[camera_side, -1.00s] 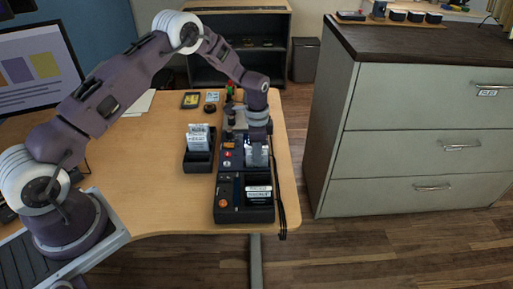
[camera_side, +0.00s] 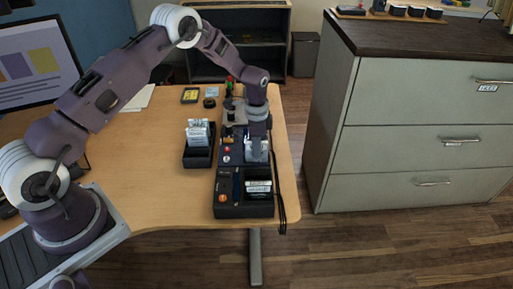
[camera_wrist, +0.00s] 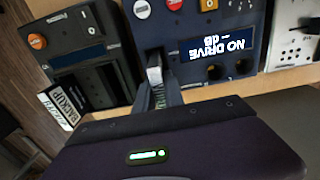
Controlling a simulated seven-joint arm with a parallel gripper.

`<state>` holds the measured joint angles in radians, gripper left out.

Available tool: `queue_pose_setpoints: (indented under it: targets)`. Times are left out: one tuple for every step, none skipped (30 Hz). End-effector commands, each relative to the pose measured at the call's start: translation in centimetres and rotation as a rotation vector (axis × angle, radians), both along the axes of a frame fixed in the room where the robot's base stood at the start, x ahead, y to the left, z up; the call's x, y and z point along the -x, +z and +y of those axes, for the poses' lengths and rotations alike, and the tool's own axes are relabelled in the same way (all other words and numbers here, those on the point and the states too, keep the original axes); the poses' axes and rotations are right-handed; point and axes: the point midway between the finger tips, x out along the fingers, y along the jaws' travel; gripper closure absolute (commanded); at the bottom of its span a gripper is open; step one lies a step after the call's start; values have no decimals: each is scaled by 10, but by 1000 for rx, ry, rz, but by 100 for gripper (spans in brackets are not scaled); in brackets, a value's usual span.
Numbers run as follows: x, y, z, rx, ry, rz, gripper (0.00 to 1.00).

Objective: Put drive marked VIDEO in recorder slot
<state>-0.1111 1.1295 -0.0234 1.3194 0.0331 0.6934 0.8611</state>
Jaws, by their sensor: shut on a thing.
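My gripper (camera_side: 257,143) is shut on a drive (camera_side: 263,151) over the right part of the recorder (camera_side: 230,157). The held drive shows a pale face in the side view; its marking is too small to read. In the wrist view my gripper (camera_wrist: 157,88) is at the edge of the recorder (camera_wrist: 185,30), beside its blue display, which reads "NO DRIVE" upside down. The fingers hide the drive's lower end and the slot, so I cannot tell how deep it sits.
A black rack (camera_side: 198,159) with several white-labelled drives stands left of the recorder. A black unit (camera_side: 229,209) in front holds drives, one marked BACKUP (camera_wrist: 58,110). A cable (camera_side: 281,190) hangs at the right table edge.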

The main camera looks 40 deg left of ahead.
Motion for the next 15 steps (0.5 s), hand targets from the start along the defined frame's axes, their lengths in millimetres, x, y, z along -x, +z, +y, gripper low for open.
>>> queue_pose_setpoints:
  targets:
    - [0, 0, 0, 0, 0, 0, 100]
    - [0, 0, 0, 0, 0, 0, 100]
    - [0, 0, 0, 0, 0, 0, 100]
    - [0, 0, 0, 0, 0, 0, 100]
    - [0, -1, 0, 0, 0, 0, 100]
    - [0, -1, 0, 0, 0, 0, 100]
    - [0, -2, 0, 0, 0, 0, 100]
    - [0, -3, 0, 0, 0, 0, 100]
    - [0, -3, 0, 0, 0, 0, 100]
    - [0, -4, 0, 0, 0, 0, 100]
    - [0, -4, 0, -1, 0, -1, 100]
    - [0, -5, 0, -1, 0, -1, 100]
    - [0, -6, 0, -1, 0, -1, 100]
    - [0, -6, 0, -1, 0, -1, 100]
    - [0, -7, 0, -1, 0, -1, 100]
